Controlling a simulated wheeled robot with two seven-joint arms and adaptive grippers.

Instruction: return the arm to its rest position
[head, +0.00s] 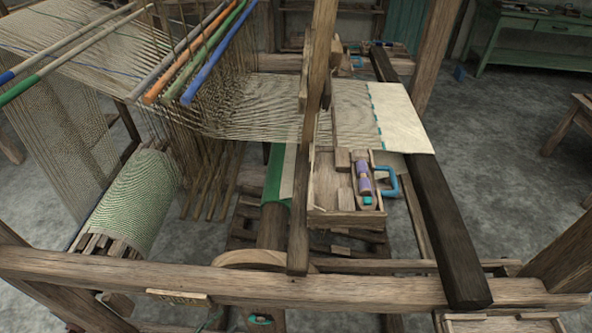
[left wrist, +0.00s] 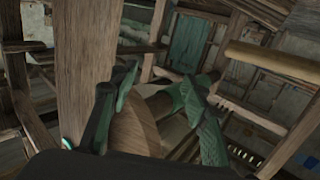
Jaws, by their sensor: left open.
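My left gripper (left wrist: 155,88) shows in the left wrist view, with its two dark green fingers spread apart. I see nothing held between them. A rounded wooden part (left wrist: 134,140) of the loom shows behind the gap between the fingers, and a thick wooden post (left wrist: 88,65) stands beside the left finger. In the head view, small teal parts show low at the bottom edge below the front beam (head: 330,288); I cannot tell how they are joined. My right gripper is in neither view.
The loom carries stretched cloth (head: 270,105), a striped roller (head: 140,200) and coloured rods (head: 215,50). A wooden box (head: 330,200) holds a purple shuttle (head: 364,182) beside a blue handle (head: 390,182). A dark beam (head: 440,220) runs along the right. Grey floor is open beyond it.

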